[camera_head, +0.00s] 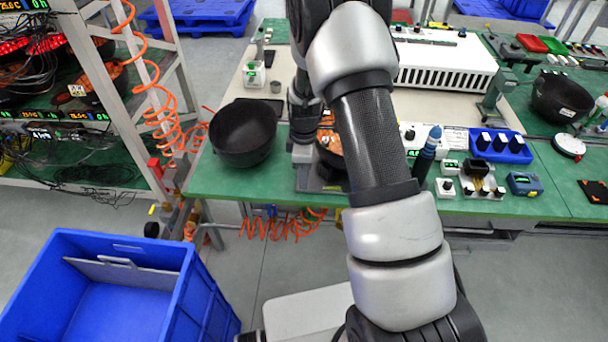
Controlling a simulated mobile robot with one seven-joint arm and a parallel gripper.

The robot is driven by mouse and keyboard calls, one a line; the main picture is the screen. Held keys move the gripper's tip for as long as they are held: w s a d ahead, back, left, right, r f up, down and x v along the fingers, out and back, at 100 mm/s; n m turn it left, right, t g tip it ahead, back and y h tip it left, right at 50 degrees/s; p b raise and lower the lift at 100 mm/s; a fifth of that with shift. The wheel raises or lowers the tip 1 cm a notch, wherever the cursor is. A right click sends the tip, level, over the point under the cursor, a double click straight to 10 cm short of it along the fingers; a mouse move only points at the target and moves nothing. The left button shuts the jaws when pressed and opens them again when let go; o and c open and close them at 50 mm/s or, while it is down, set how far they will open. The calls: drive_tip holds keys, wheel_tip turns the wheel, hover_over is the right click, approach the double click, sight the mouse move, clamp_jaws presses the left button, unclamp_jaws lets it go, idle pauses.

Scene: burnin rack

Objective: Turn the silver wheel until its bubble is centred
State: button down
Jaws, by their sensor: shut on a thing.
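My gripper (303,150) points down at the front edge of the green bench, left of my forearm. It is shut on a small grey piece, which looks like the silver wheel, but the jaws cover most of it. A grey plate (312,183) lies just below and to the right of the jaws. My forearm hides much of the area to the right. I cannot make out the bubble or where it stands.
A black bowl (243,133) stands close left of my gripper. A dark pan with orange contents (330,143) is partly behind my arm. A blue-tipped bottle (429,150), small white modules and a blue tray (500,150) stand right. A blue crate (200,290) is on the floor.

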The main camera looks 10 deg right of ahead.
drive_tip(key=shift+m, duration=0.3)
drive_tip(key=shift+f+m+b, duration=0.1)
drive_tip(key=shift+m+b, duration=0.55)
drive_tip(key=shift+m, duration=0.35)
drive_tip(key=m+b, duration=0.1)
drive_tip(key=m, duration=0.3)
drive_tip(key=shift+m, duration=0.3)
drive_tip(key=m+b, duration=0.1)
drive_tip(key=m, duration=1)
drive_tip(key=shift+m, duration=0.4)
drive_tip(key=m, duration=0.5)
drive_tip(key=shift+m, duration=0.3)
drive_tip(key=c, duration=1.5)
unclamp_jaws()
